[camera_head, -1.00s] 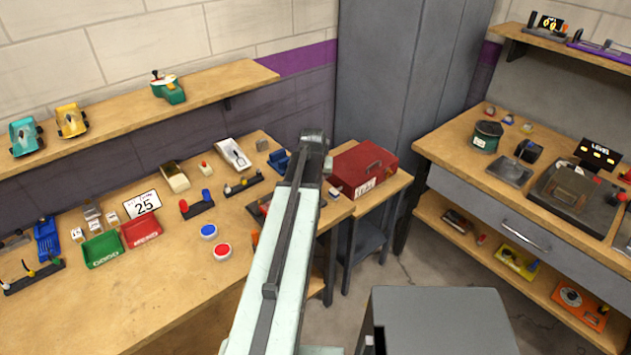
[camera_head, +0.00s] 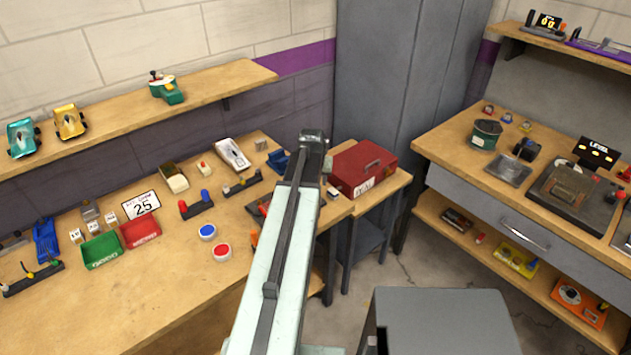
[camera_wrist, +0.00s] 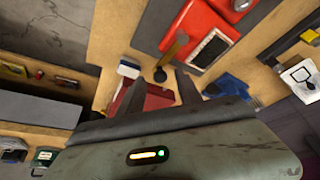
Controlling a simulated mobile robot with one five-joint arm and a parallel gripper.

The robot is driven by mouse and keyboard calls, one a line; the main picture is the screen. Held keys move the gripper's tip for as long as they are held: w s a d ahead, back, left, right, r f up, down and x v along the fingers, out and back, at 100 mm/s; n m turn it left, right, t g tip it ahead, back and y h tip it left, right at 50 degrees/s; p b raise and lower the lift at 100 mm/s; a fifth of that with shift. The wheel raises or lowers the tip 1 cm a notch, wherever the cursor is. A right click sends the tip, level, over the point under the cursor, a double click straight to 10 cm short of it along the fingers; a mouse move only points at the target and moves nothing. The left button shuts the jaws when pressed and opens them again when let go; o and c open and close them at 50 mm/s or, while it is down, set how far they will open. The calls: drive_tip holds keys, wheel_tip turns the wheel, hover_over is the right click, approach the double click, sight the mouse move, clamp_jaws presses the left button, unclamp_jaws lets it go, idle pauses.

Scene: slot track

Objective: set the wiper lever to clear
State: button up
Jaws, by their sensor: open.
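My gripper (camera_wrist: 160,90) is open in the wrist view, with two dark fingers apart and nothing seen held between them. A lever with an orange-yellow handle (camera_wrist: 176,46) and a dark round end (camera_wrist: 160,75) stands just beyond the fingertips, beside a red device (camera_wrist: 203,32) with a dark panel. I cannot tell whether this is the wiper lever, and no "clear" mark is readable. In the head view my arm hides part of the bench around the red-and-dark device (camera_head: 263,208). The fingers do not show clearly there.
A red toolbox (camera_head: 363,168) stands right of my arm and partly shows behind the fingers in the wrist view (camera_wrist: 150,101). A blue part (camera_wrist: 228,86) lies right of the fingers. The left bench (camera_head: 170,290) has clear wood at its front.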

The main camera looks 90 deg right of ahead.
drive_tip(key=p+v, duration=0.7)
drive_tip(key=v, duration=0.1)
drive_tip(key=shift+f, duration=0.1)
